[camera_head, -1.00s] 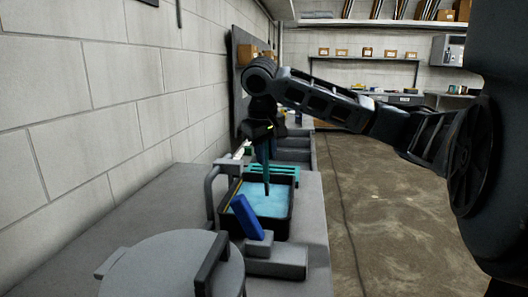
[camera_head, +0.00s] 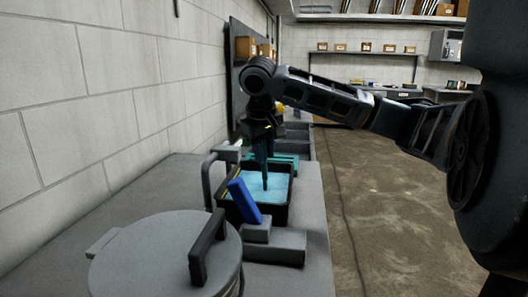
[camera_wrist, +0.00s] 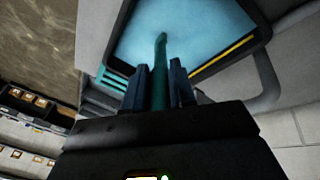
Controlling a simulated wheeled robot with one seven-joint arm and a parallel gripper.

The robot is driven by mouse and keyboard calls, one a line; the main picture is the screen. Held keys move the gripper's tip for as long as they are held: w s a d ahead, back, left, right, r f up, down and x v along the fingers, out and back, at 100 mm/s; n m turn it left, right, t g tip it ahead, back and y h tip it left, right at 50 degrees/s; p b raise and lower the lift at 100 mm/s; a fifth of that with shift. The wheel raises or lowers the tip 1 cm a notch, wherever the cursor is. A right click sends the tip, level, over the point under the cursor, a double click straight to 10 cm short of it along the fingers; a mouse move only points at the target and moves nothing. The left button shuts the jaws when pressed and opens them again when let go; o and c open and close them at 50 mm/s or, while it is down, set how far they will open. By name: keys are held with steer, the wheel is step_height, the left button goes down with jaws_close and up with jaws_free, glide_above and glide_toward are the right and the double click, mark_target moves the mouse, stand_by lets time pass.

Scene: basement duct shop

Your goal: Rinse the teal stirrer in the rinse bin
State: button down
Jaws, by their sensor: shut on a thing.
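My gripper (camera_head: 262,150) points down over the rinse bin and is shut on the teal stirrer (camera_wrist: 160,72). In the wrist view the stirrer stands between the two fingers (camera_wrist: 160,88), its tip over the pale blue water. In the head view its dark lower end (camera_head: 265,182) reaches down to the water; I cannot tell how deep it is. The rinse bin (camera_head: 284,216) is a black square tub with light blue water (camera_head: 272,187). A yellow strip (camera_wrist: 224,52) runs along one inner side.
A blue block (camera_head: 244,201) leans on a grey stand (camera_head: 275,242) in front of the bin. A grey bent pipe (camera_head: 207,175) rises at its left. A teal rack (camera_head: 285,157) is behind. A round lidded drum (camera_head: 165,258) with a black handle stands nearest. The wall is left.

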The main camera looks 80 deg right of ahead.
steer(key=shift+f, duration=0.65)
stand_by(1.8)
steer(key=shift+r, duration=0.1)
steer(key=shift+r+p, duration=2.85)
steer(key=shift+r, duration=0.6)
